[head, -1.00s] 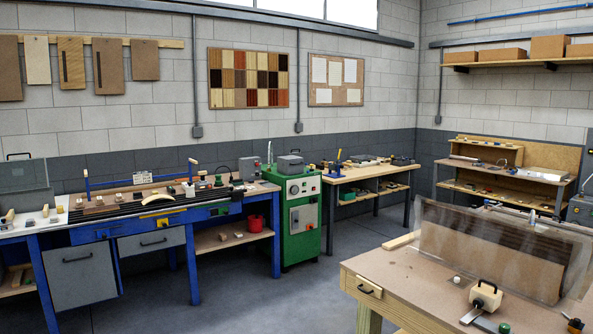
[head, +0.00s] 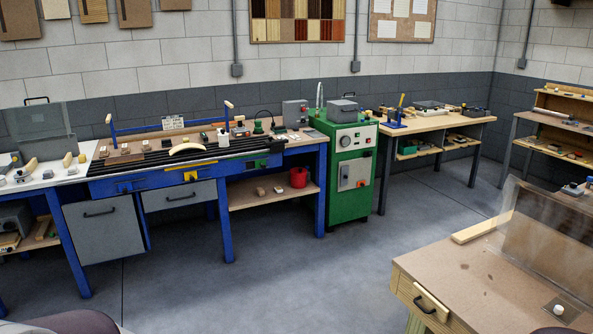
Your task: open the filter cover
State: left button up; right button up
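A green machine cabinet (head: 349,194) stands on the floor between two benches, near the middle of the head view. A grey lidded box (head: 342,109) with a handle sits on its top and looks shut. Its front has a light panel with a round dial (head: 344,141) and, lower, a light grey rectangular plate (head: 353,175) with a small red mark. No part is labelled legibly, so I cannot tell which one is the filter cover. Neither of my grippers is in view.
A blue-framed bench (head: 222,236) with drawers stands left of the cabinet. A wooden-topped bench (head: 468,127) stands to its right. A brown worktable (head: 440,262) with a clear sheet is at front right. The grey floor (head: 310,280) before the cabinet is open.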

aim_at(343, 110)
jog(key=i+j+u, duration=0.2)
jog(key=i+u, duration=0.15)
jog(key=i, duration=0.85)
jog(key=i+l+u, duration=0.1)
jog(key=i+u, duration=0.2)
jog(key=i, duration=0.9)
jog(key=i+l+z, duration=0.25)
jog(key=i+z, duration=0.25)
jog(key=i, duration=0.15)
jog(key=i+z, duration=0.5)
jog(key=i, duration=0.2)
jog(key=i+j+z, duration=0.45)
jog(key=i, duration=0.15)
jog(key=i+l+z, duration=0.25)
jog(key=i, duration=0.75)
jog(key=i+j+z, duration=0.25)
jog(key=i, duration=0.8)
jog(key=l, duration=0.1)
